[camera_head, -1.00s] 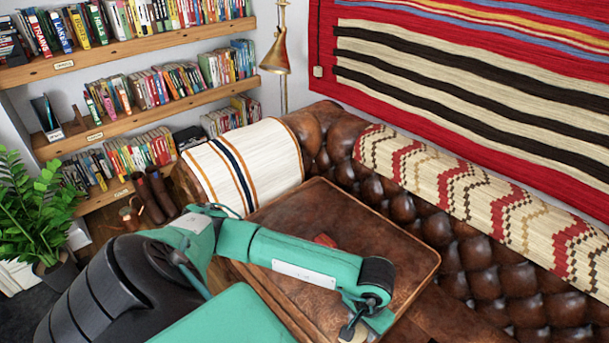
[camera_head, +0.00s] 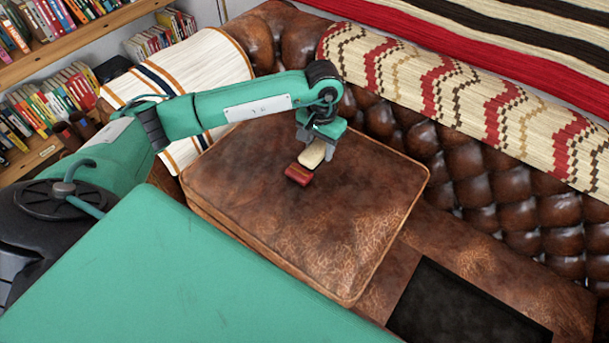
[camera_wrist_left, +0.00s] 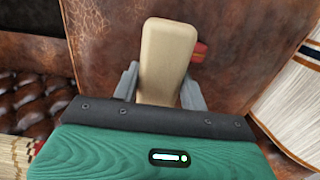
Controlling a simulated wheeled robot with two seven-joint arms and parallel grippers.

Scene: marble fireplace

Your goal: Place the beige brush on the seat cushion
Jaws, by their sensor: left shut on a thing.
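The beige brush (camera_head: 313,153) is held in my left gripper (camera_head: 318,143), which is shut on it. In the left wrist view the brush (camera_wrist_left: 165,60) stands out between the two grey fingers of the left gripper (camera_wrist_left: 162,88). The brown leather seat cushion (camera_head: 260,230) lies beneath, and the brush is over its back part. I cannot tell whether the brush touches the cushion. My right gripper is not in view.
The tufted sofa back (camera_head: 470,185) with a patterned throw (camera_head: 450,95) rises behind the cushion. A striped cloth (camera_head: 200,70) covers the armrest at the left. A dark rectangular opening or panel (camera_head: 460,310) is at the lower right. The cushion's front and right are clear.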

